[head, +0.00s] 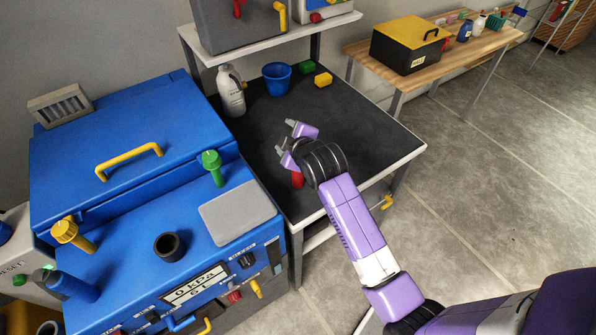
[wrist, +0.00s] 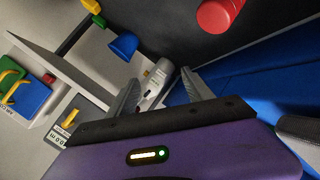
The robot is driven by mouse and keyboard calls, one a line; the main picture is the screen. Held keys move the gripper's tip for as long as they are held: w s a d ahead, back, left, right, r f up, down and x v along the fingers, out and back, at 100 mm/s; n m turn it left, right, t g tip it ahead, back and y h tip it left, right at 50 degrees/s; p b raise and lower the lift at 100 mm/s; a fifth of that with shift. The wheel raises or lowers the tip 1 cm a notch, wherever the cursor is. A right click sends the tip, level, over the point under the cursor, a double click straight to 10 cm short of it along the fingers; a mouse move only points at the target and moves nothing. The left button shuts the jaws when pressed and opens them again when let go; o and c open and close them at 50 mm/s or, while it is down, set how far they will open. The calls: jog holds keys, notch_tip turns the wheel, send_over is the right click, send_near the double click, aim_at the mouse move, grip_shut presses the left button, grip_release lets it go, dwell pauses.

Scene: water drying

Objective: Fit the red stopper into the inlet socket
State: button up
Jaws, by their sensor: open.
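The red stopper (head: 297,180) stands on the dark table top, partly hidden by my arm. In the wrist view the red stopper (wrist: 219,14) is at the top edge, outside the space between the fingers. My gripper (head: 288,142) is open and empty over the table, beyond the stopper in the head view. Its fingers (wrist: 160,92) show spread apart in the wrist view. A black ring-shaped socket (head: 169,246), open and empty, sits on top of the blue machine (head: 130,280); I see no label on it, so I cannot confirm it is the inlet.
A grey bottle (head: 231,92), a blue cup (head: 277,78) and green and yellow blocks (head: 323,80) stand at the table's back. The table's right side is clear.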

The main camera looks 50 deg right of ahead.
jog(key=w+d+r+n+g+p, duration=0.1)
jog(key=w+d+r+g, duration=0.1)
jog(key=w+d+r, duration=0.15)
jog(key=n+g+y, duration=0.6)
jog(key=n+g, duration=0.3)
jog(key=n, duration=0.1)
send_over(298, 176)
jog(key=w, duration=0.2)
jog(key=f, duration=0.3)
jog(key=d+f, duration=0.1)
jog(key=f, duration=0.1)
jog(key=shift+s+f+p, duration=0.15)
jog(key=shift+f+p, duration=0.05)
jog(key=shift+p, duration=0.1)
jog(key=shift+s+a+f, duration=0.1)
jog(key=shift+a+f, duration=0.05)
jog(key=shift+f, duration=1)
jog(key=shift+s+d+f+p, duration=0.1)
jog(key=shift+d+f+p, duration=0.1)
jog(key=shift+f, duration=1.15)
jog(key=shift+s+d+f+p, duration=0.1)
jog(key=shift+d+f+p, duration=0.1)
jog(key=shift+f, duration=1.1)
jog(key=c, duration=1.3)
grip_shut()
